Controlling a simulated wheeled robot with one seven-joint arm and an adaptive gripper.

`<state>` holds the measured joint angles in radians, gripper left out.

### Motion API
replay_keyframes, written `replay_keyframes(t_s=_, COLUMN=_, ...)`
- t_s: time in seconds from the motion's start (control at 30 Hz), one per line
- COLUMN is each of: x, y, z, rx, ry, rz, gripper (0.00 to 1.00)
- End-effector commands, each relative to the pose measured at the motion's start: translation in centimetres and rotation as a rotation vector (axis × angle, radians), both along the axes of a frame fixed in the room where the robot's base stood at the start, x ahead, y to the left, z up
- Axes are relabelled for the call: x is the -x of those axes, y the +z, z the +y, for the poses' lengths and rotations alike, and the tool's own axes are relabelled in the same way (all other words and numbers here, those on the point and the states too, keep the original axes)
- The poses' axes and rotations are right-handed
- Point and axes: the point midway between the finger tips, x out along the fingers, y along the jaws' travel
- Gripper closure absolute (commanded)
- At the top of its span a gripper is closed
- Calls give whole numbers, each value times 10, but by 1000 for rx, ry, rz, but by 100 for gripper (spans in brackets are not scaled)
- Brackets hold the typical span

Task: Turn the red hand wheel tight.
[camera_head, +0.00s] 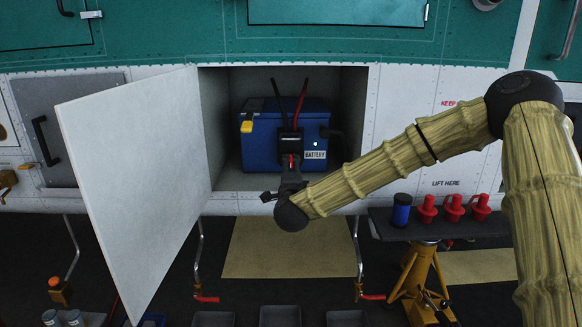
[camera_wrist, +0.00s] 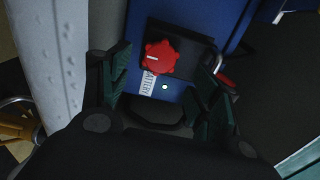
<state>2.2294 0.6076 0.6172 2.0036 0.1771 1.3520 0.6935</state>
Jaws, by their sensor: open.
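The red hand wheel (camera_wrist: 160,57) shows in the wrist view on a dark plate on the blue battery box (camera_wrist: 178,15). It is lobed and has a pale mark on its face. In the head view my gripper covers most of that spot. The battery box (camera_head: 262,155) stands in an open compartment, with a "BATTERY" label on its front. My gripper (camera_head: 290,168) is in front of the box. In the wrist view my gripper (camera_wrist: 166,70) is open, with a finger on each side of the wheel in the picture. I cannot tell how far the fingertips are from the wheel.
A white door (camera_head: 135,185) stands open left of the compartment (camera_head: 225,182). A red and a black rod-like piece rise above the box. A side stand (camera_head: 440,228) at right holds a blue can (camera_head: 401,210) and several red items. Bins (camera_head: 280,316) line the floor.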

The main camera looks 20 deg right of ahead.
Motion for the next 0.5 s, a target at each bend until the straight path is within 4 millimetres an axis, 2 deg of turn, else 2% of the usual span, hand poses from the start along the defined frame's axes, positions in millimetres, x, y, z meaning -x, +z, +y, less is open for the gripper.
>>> replay_keyframes(t_s=0.2, x=34, y=0, z=10, rx=0, ry=1, rz=1, gripper=37)
replay_keyframes(t_s=0.5, x=54, y=0, z=15, rx=0, ry=-1, rz=-1, gripper=37)
